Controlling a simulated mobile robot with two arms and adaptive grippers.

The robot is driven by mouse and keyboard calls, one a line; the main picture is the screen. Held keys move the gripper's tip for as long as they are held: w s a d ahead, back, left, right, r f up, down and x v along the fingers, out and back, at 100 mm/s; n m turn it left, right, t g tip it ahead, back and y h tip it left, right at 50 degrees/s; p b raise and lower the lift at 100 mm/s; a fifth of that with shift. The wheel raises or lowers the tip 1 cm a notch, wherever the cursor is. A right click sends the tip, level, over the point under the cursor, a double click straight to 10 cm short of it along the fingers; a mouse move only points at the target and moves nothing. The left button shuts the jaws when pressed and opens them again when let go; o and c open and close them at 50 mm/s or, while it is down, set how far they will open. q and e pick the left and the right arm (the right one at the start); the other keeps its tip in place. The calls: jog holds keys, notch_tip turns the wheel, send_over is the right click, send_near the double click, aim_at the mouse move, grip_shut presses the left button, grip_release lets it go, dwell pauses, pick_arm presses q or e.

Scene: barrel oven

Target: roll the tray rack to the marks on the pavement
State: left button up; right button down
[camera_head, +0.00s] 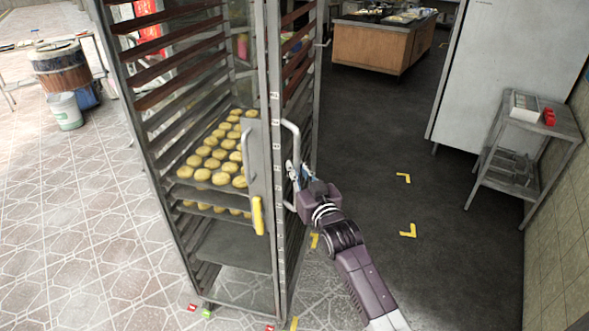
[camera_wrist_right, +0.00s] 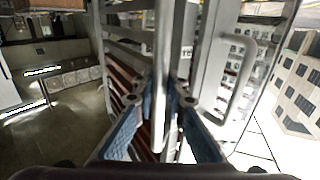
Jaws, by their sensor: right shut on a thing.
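The tray rack (camera_head: 275,150) is a tall metal frame with many shelf rails, standing upright left of centre in the head view. It carries trays of round yellow buns (camera_head: 215,160). A vertical bar handle (camera_head: 291,140) is on its right side. My right gripper (camera_head: 296,175) is shut on this handle; in the wrist view the bar (camera_wrist_right: 160,75) runs between its two blue-padded fingers (camera_wrist_right: 158,115). Yellow corner marks lie on the dark floor right of the rack, one farther (camera_head: 403,177) and one nearer (camera_head: 408,230). Others (camera_head: 314,241) lie close beside the rack. My left gripper is out of view.
Small red and green pieces (camera_head: 207,313) show at the rack's foot. A side table (camera_head: 527,135) and white cabinet (camera_head: 490,75) stand at the right. A wooden counter (camera_head: 371,45) stands behind. A barrel (camera_head: 62,68) and bucket (camera_head: 65,111) are at left.

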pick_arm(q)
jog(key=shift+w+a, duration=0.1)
pick_arm(e)
jog(key=shift+d+r, duration=0.1)
jog(key=c, duration=1.9)
grip_release()
jog(key=shift+w, duration=0.1)
jog(key=shift+c, duration=0.2)
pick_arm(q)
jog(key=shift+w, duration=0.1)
pick_arm(e)
jog(key=v, duration=1.2)
